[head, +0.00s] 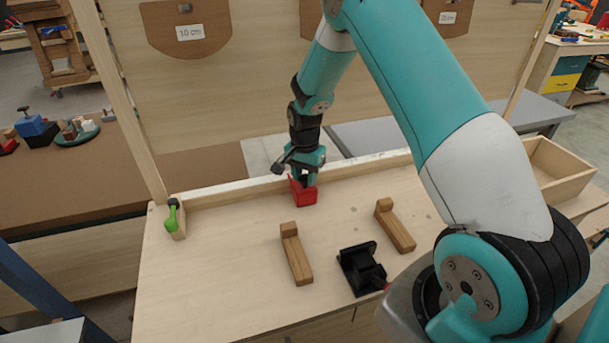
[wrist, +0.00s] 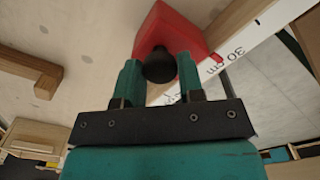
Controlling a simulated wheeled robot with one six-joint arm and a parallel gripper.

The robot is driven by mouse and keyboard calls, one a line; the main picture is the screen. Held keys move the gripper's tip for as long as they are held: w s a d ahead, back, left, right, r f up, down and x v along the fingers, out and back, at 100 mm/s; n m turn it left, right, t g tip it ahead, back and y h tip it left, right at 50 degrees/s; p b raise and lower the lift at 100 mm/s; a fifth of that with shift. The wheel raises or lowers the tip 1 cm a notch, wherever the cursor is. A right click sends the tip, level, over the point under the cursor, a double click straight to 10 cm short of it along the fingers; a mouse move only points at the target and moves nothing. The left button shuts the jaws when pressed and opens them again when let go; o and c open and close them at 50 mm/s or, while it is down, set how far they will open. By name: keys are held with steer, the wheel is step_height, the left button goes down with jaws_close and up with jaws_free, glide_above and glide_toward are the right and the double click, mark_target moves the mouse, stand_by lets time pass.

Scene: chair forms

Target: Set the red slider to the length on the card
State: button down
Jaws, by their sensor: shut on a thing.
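The red slider (head: 304,194) sits against the rail (head: 235,187) along the back of the wooden bench, near its middle. In the wrist view the red slider (wrist: 170,30) has a black knob (wrist: 159,66) on its near face. My gripper (head: 307,176) is shut on this knob, with one teal finger on each side. A white scale strip (wrist: 245,50) beside the slider shows "30" and "cm". The exact reading at the slider is hidden. A card (head: 190,32) on the left brown form reads "10 cm".
A green-handled block (head: 174,217) sits at the rail's left end. Two L-shaped wooden blocks (head: 296,256) (head: 396,226) and a black fixture (head: 361,268) stand in front of the slider. A wooden tray (head: 557,170) is at right. The bench's left front is clear.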

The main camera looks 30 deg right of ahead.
steer(key=shift+w+a, duration=0.1)
steer(key=shift+a, duration=0.1)
steer(key=c, duration=0.7)
jaws_free()
steer(key=shift+a, duration=0.1)
steer(key=shift+c, duration=0.2)
steer(key=shift+r, duration=0.1)
steer(key=shift+r, duration=0.25)
step_height(320, 180, up, 17)
steer(key=b, duration=0.3)
steer(key=shift+f, duration=0.15)
